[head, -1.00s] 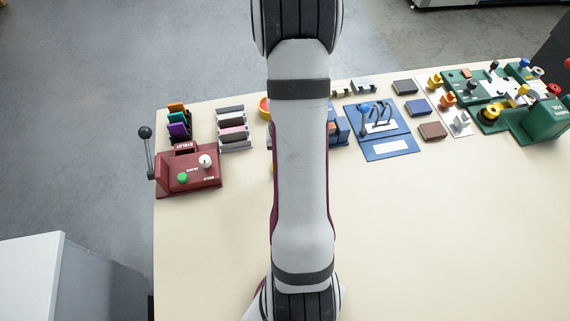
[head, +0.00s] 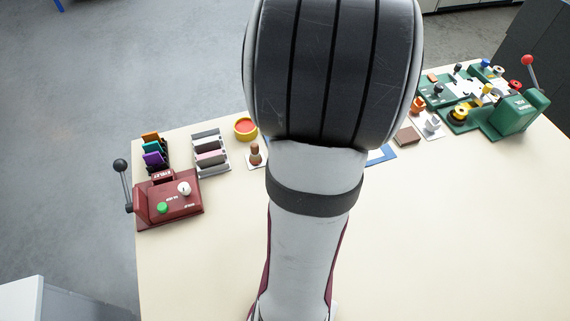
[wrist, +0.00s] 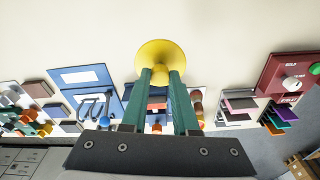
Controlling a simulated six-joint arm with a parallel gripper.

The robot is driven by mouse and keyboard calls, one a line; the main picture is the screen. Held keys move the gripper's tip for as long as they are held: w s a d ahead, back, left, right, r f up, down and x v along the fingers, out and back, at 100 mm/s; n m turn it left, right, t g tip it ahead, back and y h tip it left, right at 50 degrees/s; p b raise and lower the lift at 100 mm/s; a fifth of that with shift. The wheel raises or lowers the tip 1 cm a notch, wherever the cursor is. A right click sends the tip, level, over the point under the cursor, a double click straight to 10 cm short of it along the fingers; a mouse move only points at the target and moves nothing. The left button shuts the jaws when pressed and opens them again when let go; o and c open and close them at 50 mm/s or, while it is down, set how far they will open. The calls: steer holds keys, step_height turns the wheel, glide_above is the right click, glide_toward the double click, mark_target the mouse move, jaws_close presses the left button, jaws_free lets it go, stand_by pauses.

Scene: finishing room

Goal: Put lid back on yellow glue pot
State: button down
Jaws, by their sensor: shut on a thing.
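The wrist view shows my gripper (wrist: 160,75) shut on the knob of a round yellow lid (wrist: 160,52). The lid's disc lies just beyond the fingertips, over the bare cream tabletop. I cannot tell how high it is above the table. In the head view the open yellow glue pot (head: 245,128), orange-red inside, stands at the back edge of the table, left of my arm. My arm hides the gripper and lid there. In the wrist view I cannot make out the pot for sure behind the fingers.
A brown stamp-like piece (head: 256,154) stands close in front of the pot. Left of it are a rack of grey and pink blocks (head: 211,155) and a maroon lever box (head: 168,199). Blue boards (wrist: 85,78) and green machines (head: 512,116) lie on the other side. The front table is clear.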

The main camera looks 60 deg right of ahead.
steer(key=w+d+r, duration=0.1)
steer(key=w+d, duration=0.9)
steer(key=w, duration=0.1)
steer(key=w+d+f, duration=0.1)
steer(key=w+d, duration=0.1)
steer(key=w, duration=0.5)
steer(key=w+d+f, duration=0.1)
steer(key=w+d, duration=0.1)
steer(key=w, duration=0.6)
steer(key=shift+s+a+f, duration=0.1)
steer(key=shift+s+f, duration=0.05)
steer(key=shift+f, duration=1.2)
steer(key=shift+s+a+f, duration=0.1)
steer(key=shift+s+f, duration=0.05)
steer(key=shift+f, duration=1.2)
steer(key=shift+f, duration=0.2)
steer(key=c, duration=0.6)
jaws_free()
steer(key=shift+o, duration=0.4)
